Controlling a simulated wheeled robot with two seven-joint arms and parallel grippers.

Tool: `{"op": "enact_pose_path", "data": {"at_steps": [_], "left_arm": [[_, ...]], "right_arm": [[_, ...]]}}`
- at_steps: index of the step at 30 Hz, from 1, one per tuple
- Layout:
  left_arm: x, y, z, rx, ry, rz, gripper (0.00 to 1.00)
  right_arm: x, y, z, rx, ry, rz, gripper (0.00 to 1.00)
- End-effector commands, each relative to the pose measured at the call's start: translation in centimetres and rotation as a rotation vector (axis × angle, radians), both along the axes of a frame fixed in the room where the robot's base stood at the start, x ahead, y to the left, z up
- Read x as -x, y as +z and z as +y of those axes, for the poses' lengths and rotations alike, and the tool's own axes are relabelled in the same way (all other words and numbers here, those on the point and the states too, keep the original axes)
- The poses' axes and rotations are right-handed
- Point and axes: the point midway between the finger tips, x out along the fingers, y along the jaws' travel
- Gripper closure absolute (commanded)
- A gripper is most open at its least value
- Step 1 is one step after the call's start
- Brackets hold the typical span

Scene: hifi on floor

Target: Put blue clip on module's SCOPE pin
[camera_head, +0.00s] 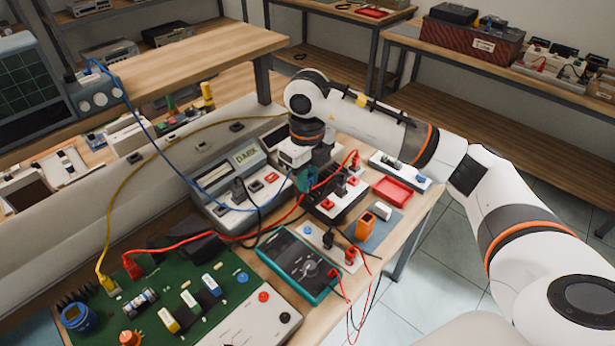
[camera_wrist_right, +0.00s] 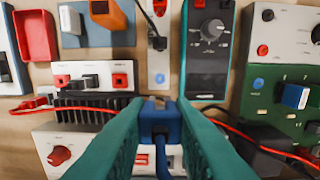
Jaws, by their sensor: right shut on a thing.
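My right gripper (camera_head: 306,176) is over the bench near the black-finned module (camera_head: 340,197). In the right wrist view its teal fingers (camera_wrist_right: 159,104) are shut on the blue clip (camera_wrist_right: 160,122), which points forward between them. In the head view the clip is mostly hidden by the gripper. A blue cable (camera_head: 151,132) runs from the oscilloscope (camera_head: 30,80) towards the gripper. Blue round contacts show on a narrow white panel (camera_wrist_right: 157,60) and on the green board (camera_wrist_right: 258,83). I cannot read a SCOPE label. My left gripper is out of view.
A handheld meter (camera_head: 298,265) lies beside the green board (camera_head: 180,300). Red and black leads cross between them and the finned module. A red tray (camera_head: 392,193) and an orange block (camera_head: 365,226) stand to the right. A display instrument (camera_head: 231,185) is close left of my gripper.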

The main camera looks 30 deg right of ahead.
Motion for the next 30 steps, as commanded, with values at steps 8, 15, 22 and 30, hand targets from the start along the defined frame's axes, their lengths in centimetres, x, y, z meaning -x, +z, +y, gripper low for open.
{"op": "enact_pose_path", "data": {"at_steps": [8, 15, 22, 30], "left_arm": [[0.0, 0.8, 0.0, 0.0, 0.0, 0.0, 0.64], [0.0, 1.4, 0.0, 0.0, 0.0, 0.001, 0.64], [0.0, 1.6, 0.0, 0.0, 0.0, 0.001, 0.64], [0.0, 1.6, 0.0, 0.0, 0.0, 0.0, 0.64]], "right_arm": [[0.0, 1.3, 0.0, 0.001, 0.0, -0.001, 0.95], [0.0, 2.3, 0.0, 0.0, 0.0, 0.0, 0.95], [0.0, 2.6, 0.0, 0.0, 0.0, 0.001, 0.95], [0.1, 2.6, 0.0, 0.001, 0.024, 0.0, 0.95]]}}
